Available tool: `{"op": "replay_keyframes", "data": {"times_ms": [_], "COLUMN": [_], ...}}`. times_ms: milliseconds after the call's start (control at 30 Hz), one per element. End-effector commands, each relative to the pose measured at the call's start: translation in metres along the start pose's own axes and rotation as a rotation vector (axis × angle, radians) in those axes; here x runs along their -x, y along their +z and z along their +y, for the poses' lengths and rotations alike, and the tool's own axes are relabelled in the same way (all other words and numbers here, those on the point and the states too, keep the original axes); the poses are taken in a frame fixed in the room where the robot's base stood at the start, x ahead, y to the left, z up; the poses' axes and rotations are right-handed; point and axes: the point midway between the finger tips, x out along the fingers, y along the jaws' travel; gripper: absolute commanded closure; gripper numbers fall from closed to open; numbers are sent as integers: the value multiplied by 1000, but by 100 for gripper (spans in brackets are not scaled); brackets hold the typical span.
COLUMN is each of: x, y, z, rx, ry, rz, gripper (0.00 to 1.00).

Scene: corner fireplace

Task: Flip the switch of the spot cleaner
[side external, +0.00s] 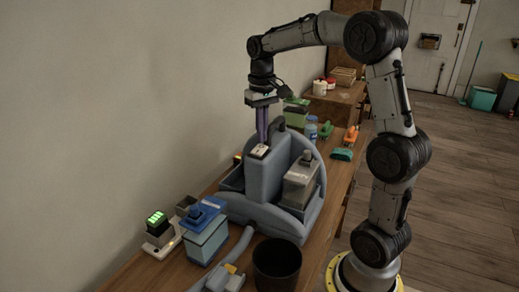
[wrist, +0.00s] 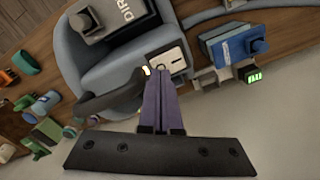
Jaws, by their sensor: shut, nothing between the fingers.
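The spot cleaner (side external: 255,211) is a grey-blue machine standing on the wooden bench in the side view; its body also fills the upper middle of the wrist view (wrist: 85,62). Its switch plate (side external: 259,151) is a small white panel on top of the body, and it shows close up in the wrist view (wrist: 172,57). My gripper (side external: 262,142) points down, with its purple fingers together and empty. In the wrist view the fingertips (wrist: 164,76) are at the edge of the switch plate. They partly hide it, and I cannot tell whether they touch it or which way the switch lies.
A blue-lidded container (side external: 205,238), a charger with green lights (side external: 157,232) and a black bin (side external: 277,268) stand in front. Bottles and brushes (side external: 326,130) lie behind. The wall (side external: 110,100) is close on the left.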

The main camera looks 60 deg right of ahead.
Motion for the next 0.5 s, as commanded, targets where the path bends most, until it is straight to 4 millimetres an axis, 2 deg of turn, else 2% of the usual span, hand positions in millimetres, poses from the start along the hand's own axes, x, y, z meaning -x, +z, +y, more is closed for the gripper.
{"op": "replay_keyframes", "data": {"times_ms": [500], "x": [-7], "y": [0], "z": [0], "rx": [0], "ry": [0], "rz": [-1], "gripper": [100]}}
